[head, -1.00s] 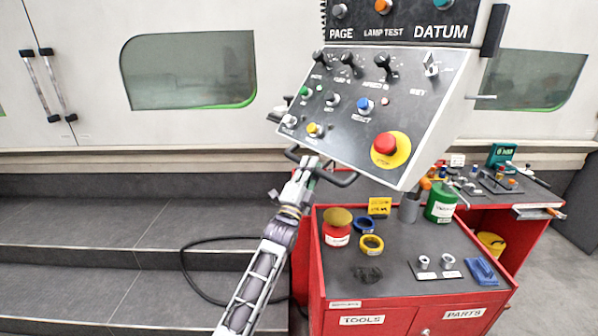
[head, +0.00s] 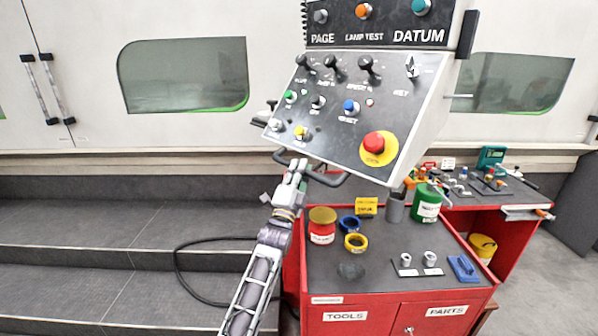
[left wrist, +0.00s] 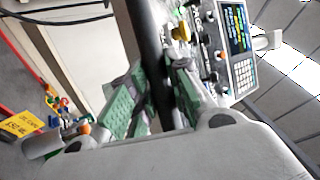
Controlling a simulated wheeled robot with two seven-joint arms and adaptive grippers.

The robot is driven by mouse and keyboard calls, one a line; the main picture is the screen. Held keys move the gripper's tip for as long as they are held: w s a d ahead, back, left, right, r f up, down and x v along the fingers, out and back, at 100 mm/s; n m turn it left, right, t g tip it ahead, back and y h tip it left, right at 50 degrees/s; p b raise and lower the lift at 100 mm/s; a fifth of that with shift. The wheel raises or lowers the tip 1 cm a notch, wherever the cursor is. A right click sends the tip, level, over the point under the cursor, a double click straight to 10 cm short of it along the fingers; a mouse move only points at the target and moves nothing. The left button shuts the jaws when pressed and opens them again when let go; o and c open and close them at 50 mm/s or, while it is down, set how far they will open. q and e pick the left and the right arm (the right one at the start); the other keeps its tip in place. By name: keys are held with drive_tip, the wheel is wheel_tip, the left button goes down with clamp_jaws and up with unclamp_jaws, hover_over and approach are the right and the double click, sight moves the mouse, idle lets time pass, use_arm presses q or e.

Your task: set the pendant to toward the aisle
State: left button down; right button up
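The pendant (head: 345,105) is a tilted grey control box with knobs, coloured buttons and a red stop button on yellow (head: 374,145). It hangs in the upper middle of the head view, its panel facing me. A dark bar handle (head: 329,181) runs along its lower edge. My left gripper (head: 292,166) is at the left part of this handle. In the left wrist view the green finger pads (left wrist: 160,97) lie on either side of the dark bar (left wrist: 153,45) and appear closed on it. My right gripper is not in view.
A red cart (head: 400,295) with jars, tape rings and small parts stands below and right of the pendant. A second red bench (head: 513,215) is behind it. Grey steps (head: 80,225) lie at left, with a black cable (head: 185,275). A pale machine wall (head: 90,40) stands behind.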

use_arm(q)
drive_tip(key=c, duration=1.4)
unclamp_jaws()
drive_tip(key=shift+d+f, duration=0.15)
drive_tip(key=shift+o, duration=0.4)
drive_tip(key=v, duration=1.2)
